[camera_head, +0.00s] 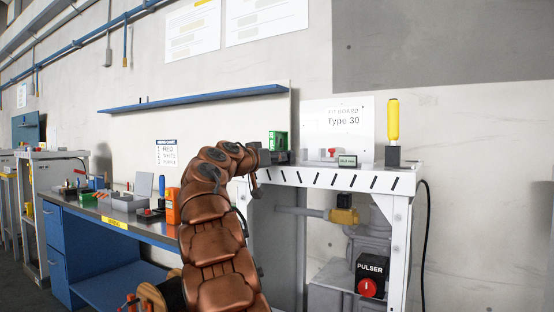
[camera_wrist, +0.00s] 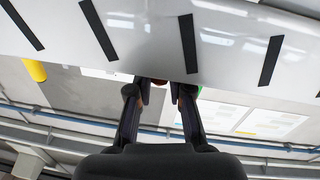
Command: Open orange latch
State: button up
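No orange latch shows clearly in either view. In the wrist view a small red-orange bit (camera_wrist: 160,81) shows between my fingertips, mostly cut off by the white slotted edge; I cannot tell what it belongs to. My gripper (camera_wrist: 158,93) has its two fingers apart, and I see nothing clamped between them. In the head view my brown arm reaches to the left end of the white stand (camera_head: 335,178), beside a green-framed block (camera_head: 278,143). The fingertips are hard to make out there. A green bit (camera_wrist: 199,90) also shows by the right finger in the wrist view.
On the stand are a small red-topped part (camera_head: 332,153) and an upright yellow handle (camera_head: 393,119). Below is a PULSER box (camera_head: 371,276) with a red knob. A blue bench (camera_head: 112,225) at left carries several parts, including an orange device (camera_head: 172,206).

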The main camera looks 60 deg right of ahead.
grip_shut()
